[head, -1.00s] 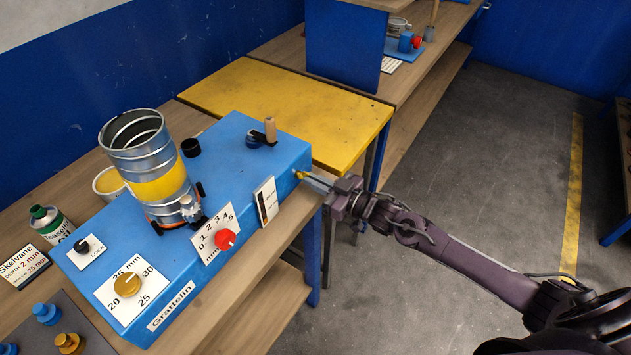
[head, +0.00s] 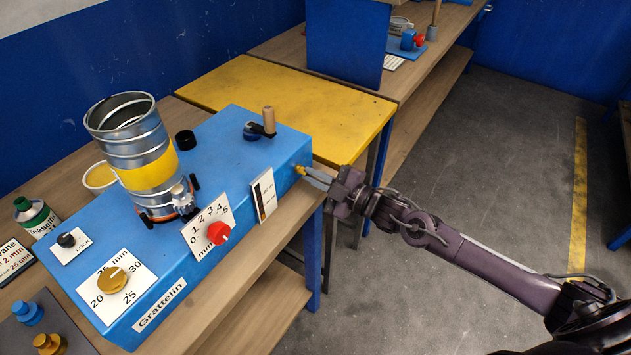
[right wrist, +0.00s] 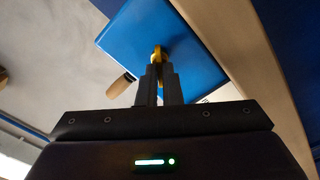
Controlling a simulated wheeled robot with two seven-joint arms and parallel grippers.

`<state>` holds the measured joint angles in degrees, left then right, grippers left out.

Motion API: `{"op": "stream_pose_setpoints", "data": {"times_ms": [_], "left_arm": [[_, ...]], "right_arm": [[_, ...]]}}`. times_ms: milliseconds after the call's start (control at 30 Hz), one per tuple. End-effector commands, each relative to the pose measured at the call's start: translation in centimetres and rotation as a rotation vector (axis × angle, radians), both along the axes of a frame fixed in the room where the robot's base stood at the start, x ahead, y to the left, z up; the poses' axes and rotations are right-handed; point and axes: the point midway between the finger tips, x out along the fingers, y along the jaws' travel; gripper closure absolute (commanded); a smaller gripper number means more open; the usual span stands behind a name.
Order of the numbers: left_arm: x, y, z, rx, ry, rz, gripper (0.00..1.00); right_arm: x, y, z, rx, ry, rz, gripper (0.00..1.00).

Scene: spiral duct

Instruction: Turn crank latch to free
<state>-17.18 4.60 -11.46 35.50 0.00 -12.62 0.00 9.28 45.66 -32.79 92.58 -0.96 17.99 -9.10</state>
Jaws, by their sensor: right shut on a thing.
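A small yellow latch piece (head: 299,170) sticks out of the right end face of the blue machine box (head: 215,135). My right gripper (head: 309,174) is shut on it from the right, its fingers roughly level. In the right wrist view the yellow piece (right wrist: 160,53) shows between and just beyond the two dark fingertips (right wrist: 161,73). How far it is turned is too small to tell. A crank with an upright wooden handle (head: 268,120) stands on top of the box near that end. My left gripper is not in view.
A ribbed metal duct (head: 135,138) with a yellow band stands on the box. A yellow tabletop (head: 290,95) lies behind. The floor to the right is clear.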

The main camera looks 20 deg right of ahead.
Motion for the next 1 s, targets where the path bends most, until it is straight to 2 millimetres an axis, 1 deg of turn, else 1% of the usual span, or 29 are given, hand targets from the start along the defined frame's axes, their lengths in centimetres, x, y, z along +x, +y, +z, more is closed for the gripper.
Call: {"op": "stream_pose_setpoints", "data": {"times_ms": [33, 500, 733, 1000], "left_arm": [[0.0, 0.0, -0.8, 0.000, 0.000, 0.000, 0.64], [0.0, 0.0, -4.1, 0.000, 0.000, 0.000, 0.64], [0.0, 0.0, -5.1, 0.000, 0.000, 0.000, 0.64], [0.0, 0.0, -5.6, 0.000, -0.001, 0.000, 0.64]], "right_arm": [[0.0, 0.0, -0.4, -0.036, -0.026, 0.000, 1.00], [-0.1, 0.1, -0.6, -0.356, -0.274, 0.001, 1.00], [-0.1, 0.1, -0.6, -0.453, -0.350, 0.002, 1.00], [-0.1, 0.1, -0.5, -0.506, -0.390, 0.001, 1.00]]}}
